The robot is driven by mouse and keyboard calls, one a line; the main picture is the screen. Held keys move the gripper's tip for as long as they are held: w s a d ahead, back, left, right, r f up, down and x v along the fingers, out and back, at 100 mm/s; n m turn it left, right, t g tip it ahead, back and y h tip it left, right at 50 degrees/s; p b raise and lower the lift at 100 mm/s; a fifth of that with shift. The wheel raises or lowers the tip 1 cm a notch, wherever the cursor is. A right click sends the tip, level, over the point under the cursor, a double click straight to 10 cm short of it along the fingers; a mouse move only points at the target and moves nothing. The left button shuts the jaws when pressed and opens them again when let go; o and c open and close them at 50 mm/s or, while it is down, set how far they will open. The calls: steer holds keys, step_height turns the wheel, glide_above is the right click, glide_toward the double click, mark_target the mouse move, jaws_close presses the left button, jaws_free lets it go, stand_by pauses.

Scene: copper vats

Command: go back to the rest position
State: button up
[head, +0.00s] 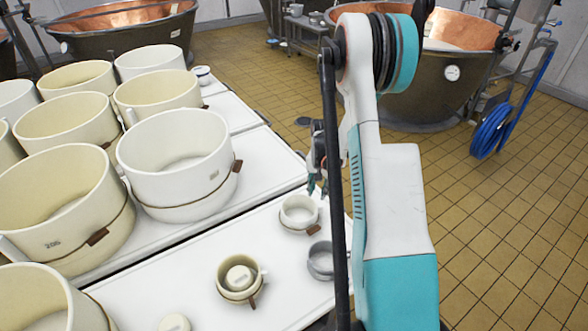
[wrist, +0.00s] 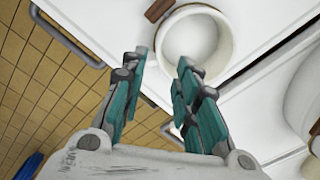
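My gripper (wrist: 163,62) is open in the wrist view, its teal fingers apart with nothing held between them. A small white round mould (wrist: 197,42) lies just past the fingertips; I cannot tell how much height separates them. In the head view my gripper (head: 316,184) is small and partly hidden by my arm, just above and beyond that same white mould (head: 299,214) on the white table. The mould stands upright with a brown tab at its side.
The white table (head: 275,237) also bears a cream mould (head: 229,291) with a smaller piece inside, a grey cup (head: 320,262) partly behind my arm, and several large moulds (head: 178,158) at left. Copper vats (head: 440,86) stand behind. Tiled floor (head: 505,215) is open at right.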

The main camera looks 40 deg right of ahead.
steer(key=a+r+n+t, duration=0.4)
steer(key=a+r+n, duration=0.3)
steer(key=a+r, duration=1.7)
steer(key=s+a+r+n+t, duration=0.1)
steer(key=s+a+r+n, duration=0.1)
steer(key=s+a+r, duration=0.45)
steer(key=s+a+n+t, duration=0.2)
steer(key=s+n, duration=0.1)
steer(key=s, duration=0.8)
steer(key=shift+s, duration=0.15)
